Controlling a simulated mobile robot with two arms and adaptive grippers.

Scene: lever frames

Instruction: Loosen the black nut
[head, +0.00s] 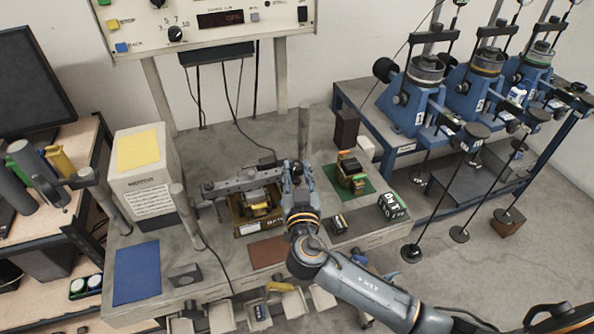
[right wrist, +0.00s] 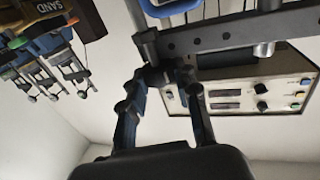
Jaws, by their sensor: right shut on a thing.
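My right gripper (head: 292,172) is at the right end of a grey lever beam (head: 232,185) on the bench, seen in the head view. In the right wrist view, the gripper (right wrist: 160,82) has its fingers closed around a small dark part at the end of the drilled beam (right wrist: 235,35). This part appears to be the black nut (right wrist: 153,74), mostly hidden by the fingers. In the head view the gripper covers the nut. Whether the nut has turned cannot be seen. My left gripper is not in view.
A block on a yellow base (head: 247,228) stands under the beam. A second block sits on a green mat (head: 347,182) to the right. A white box (head: 140,175) and a post (head: 182,210) stand left. Blue lever machines (head: 415,105) stand back right.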

